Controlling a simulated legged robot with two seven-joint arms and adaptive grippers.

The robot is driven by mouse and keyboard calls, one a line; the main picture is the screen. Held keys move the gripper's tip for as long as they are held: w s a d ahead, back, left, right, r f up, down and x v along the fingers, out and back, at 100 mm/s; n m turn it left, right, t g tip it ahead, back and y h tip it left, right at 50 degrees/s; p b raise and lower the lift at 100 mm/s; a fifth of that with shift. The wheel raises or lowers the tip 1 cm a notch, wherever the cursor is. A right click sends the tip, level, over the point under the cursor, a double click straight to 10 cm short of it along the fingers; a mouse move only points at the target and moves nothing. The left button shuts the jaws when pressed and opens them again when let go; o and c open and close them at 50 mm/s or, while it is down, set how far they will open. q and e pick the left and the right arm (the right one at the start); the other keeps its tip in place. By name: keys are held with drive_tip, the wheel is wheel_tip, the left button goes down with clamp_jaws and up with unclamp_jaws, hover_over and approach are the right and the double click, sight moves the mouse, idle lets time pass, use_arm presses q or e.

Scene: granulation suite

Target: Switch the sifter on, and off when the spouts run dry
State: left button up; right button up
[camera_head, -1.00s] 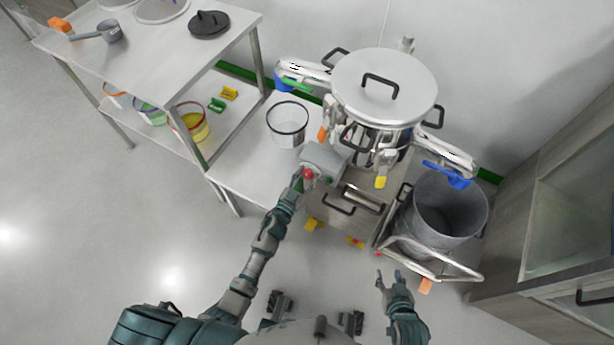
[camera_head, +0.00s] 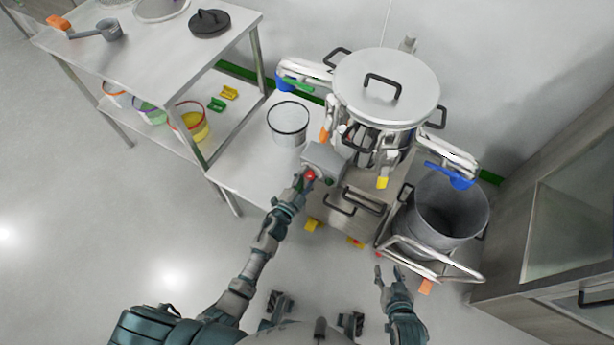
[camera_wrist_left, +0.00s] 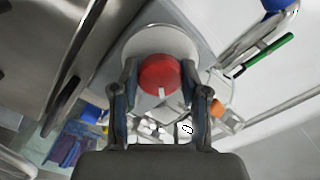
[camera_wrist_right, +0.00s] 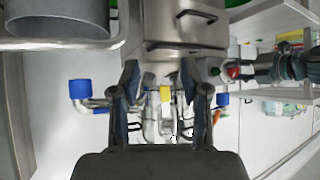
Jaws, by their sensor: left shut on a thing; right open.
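The sifter (camera_head: 385,85) stands on a steel cabinet, with a round lid and black handles. A grey switch box (camera_head: 326,160) sits at its front left and carries a red knob (camera_head: 311,175). My left gripper (camera_wrist_left: 160,85) is shut on the red knob (camera_wrist_left: 159,74), one finger on each side; a white mark on the knob points toward the palm. One spout with a blue end (camera_head: 461,182) reaches over the grey bin at right; another with blue and green parts (camera_head: 290,83) is at left. My right gripper (camera_head: 391,277) is open and empty, above the floor.
A large grey bin (camera_head: 447,212) sits in a railed trolley (camera_head: 435,262) at right. A steel shelf unit (camera_head: 232,40) is at left. The floor in front is mostly clear.

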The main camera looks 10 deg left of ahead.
use_arm(q)
drive_tip(key=shift+s+d+f+m, duration=0.1)
drive_tip(key=shift+f+m, duration=0.1)
drive_tip(key=shift+m, duration=0.7)
drive_tip(key=shift+m+b, duration=0.3)
drive_tip(key=shift+m, duration=0.7)
drive_tip(key=shift+f+m, duration=0.1)
drive_tip(key=shift+m, duration=0.8)
drive_tip(key=shift+f+m+b, duration=0.1)
drive_tip(key=shift+m+b, duration=0.45)
drive_tip(key=shift+m, duration=1.55)
use_arm(e)
drive_tip(key=shift+w+a+r+t+y, duration=0.15)
drive_tip(key=shift+w+a+r+t, duration=0.1)
drive_tip(key=shift+w+r+t, duration=0.35)
drive_tip(key=shift+w+a+r+t+y, duration=0.2)
drive_tip(key=shift+w+a+r+t, duration=0.05)
drive_tip(key=shift+w+r+t, duration=0.35)
drive_tip(key=shift+w+a+r+t+y, duration=0.15)
drive_tip(key=shift+w+a+r+t, duration=0.1)
drive_tip(key=shift+w+r+t, duration=0.35)
use_arm(q)
drive_tip(key=shift+s, duration=0.1)
drive_tip(key=o, duration=1.1)
drive_tip(key=shift+o, duration=0.2)
drive_tip(key=shift+r, duration=0.2)
drive_tip(key=v, duration=1.1)
drive_tip(key=shift+s, duration=0.4)
use_arm(e)
drive_tip(key=shift+r, duration=0.1)
